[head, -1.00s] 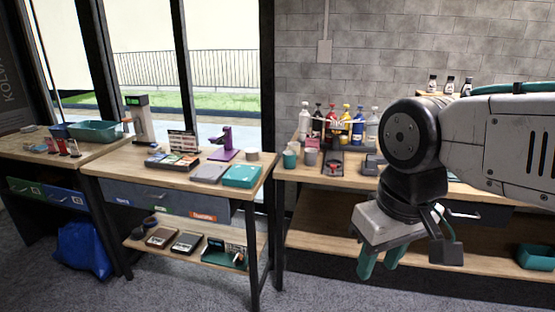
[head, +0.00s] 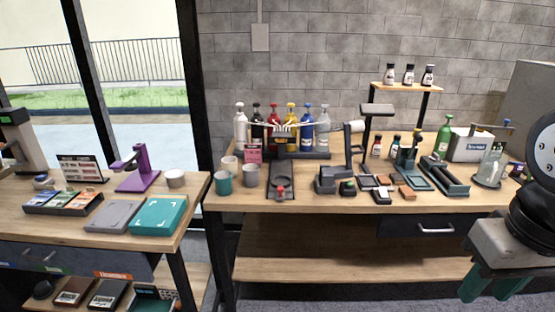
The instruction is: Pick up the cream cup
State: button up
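The cream cup (head: 229,164) stands near the left end of the middle workbench, partly hidden behind a teal cup (head: 222,183). A grey cup (head: 250,176) stands just right of the teal cup. My gripper (head: 486,291) is at the lower right, in front of the workbench and far from the cups. Its two teal fingers point down and stand apart, with nothing seen between them.
A left table (head: 70,222) adjoins, bearing a teal box (head: 158,215) and a pale round item (head: 175,178).

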aim_at(230, 168)
jog(key=z, duration=0.1)
jog(key=i, duration=1.55)
jog(key=u, duration=0.25)
